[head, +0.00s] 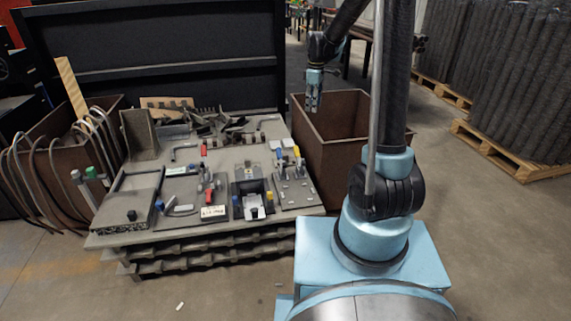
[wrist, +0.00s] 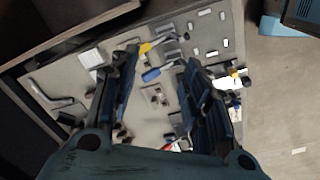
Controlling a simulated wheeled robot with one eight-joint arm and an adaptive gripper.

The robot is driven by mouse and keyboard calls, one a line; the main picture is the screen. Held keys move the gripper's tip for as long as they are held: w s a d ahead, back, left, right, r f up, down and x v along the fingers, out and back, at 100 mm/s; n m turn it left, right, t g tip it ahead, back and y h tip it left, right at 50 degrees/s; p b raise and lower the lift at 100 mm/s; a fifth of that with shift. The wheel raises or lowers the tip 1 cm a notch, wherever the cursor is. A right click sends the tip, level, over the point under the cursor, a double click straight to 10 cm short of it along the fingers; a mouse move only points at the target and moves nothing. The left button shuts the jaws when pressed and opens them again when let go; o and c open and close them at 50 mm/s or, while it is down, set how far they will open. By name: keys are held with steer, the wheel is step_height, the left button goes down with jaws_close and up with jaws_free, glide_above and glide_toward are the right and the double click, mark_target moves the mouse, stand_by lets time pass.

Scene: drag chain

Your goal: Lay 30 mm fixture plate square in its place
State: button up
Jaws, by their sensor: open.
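Several flat grey fixture plates lie side by side on the work table; I cannot tell which one is the 30 mm plate. The rightmost plate (head: 296,197) carries toggle clamps with yellow and blue handles. A dark fixture (head: 248,188) with a white block lies left of it. A plate with a white label (head: 213,211) and a left plate with a black knob (head: 122,200) lie further left. My gripper (head: 313,100) is open and empty, high above the table's back right side by the brown bin. The wrist view shows its spread fingers (wrist: 163,82) with clamps and grey plate surface below, apart from them.
A brown open bin (head: 345,155) stands right of the table (head: 215,235). Another bin with curved hoses (head: 35,165) stands at the left. Brackets and loose metal parts (head: 215,122) lie along the table's back. Pallets of dark rolls (head: 510,80) stand far right.

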steer(key=w+a+f+n, duration=0.4)
steer(key=w+a+f, duration=0.3)
steer(key=w+f, duration=0.25)
steer(key=n, duration=0.3)
glide_above(285, 155)
step_height(285, 155, down, 9)
steer(key=shift+g, duration=0.3)
steer(key=f, duration=0.8)
steer(key=w+f, duration=0.1)
steer(key=f, duration=0.3)
steer(key=shift+d+f, duration=0.15)
steer(key=shift+d, duration=0.15)
steer(key=shift+s+a+f, duration=0.1)
steer(key=shift+a+f, duration=0.05)
steer(key=shift+f, duration=1.2)
steer(key=shift+s+a+f, duration=0.1)
steer(key=shift+f, duration=1.2)
steer(key=shift+c, duration=0.3)
jaws_close()
